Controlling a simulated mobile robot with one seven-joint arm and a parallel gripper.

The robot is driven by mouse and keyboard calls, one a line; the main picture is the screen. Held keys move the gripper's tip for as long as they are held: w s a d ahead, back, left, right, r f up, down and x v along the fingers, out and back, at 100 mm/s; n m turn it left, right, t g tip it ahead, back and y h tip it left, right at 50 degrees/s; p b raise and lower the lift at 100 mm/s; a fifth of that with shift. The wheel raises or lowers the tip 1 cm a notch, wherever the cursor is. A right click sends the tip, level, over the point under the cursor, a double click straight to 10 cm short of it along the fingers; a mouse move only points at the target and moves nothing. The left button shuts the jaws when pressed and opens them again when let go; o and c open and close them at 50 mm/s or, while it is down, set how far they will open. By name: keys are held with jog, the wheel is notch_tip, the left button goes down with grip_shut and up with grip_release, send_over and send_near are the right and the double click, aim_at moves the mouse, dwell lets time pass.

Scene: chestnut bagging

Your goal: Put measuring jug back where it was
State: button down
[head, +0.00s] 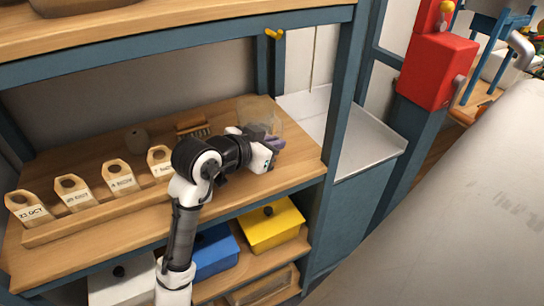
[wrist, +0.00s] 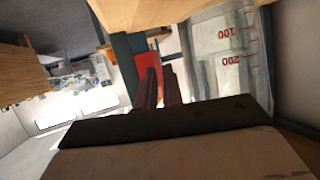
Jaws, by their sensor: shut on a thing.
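The measuring jug (head: 261,112) is clear and see-through, at the right end of the wooden shelf board in the head view. In the wrist view the jug (wrist: 222,45) fills the upper right, with red marks 100 and 200 upside down in the picture. My gripper (head: 274,145) is at the near side of the jug. Its dark fingers (wrist: 160,88) are close together beside the jug wall, shut on it. The exact grip point is hidden. I cannot tell whether the jug's base touches the shelf.
A blue post (head: 345,95) stands right of the jug. Yellow (head: 270,228) and blue (head: 212,254) boxes sit below.

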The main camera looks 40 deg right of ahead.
jog(key=shift+f+b, duration=1.4)
jog(key=shift+f, duration=0.3)
jog(key=shift+f, duration=0.25)
jog(key=c, duration=1.5)
grip_release()
jog(key=shift+c, duration=0.2)
jog(key=shift+a+r, duration=0.15)
jog(key=shift+r, duration=0.15)
jog(key=b+v, duration=0.2)
jog(key=v, duration=0.9)
jog(key=shift+a, duration=0.3)
jog(key=shift+s+r, duration=0.15)
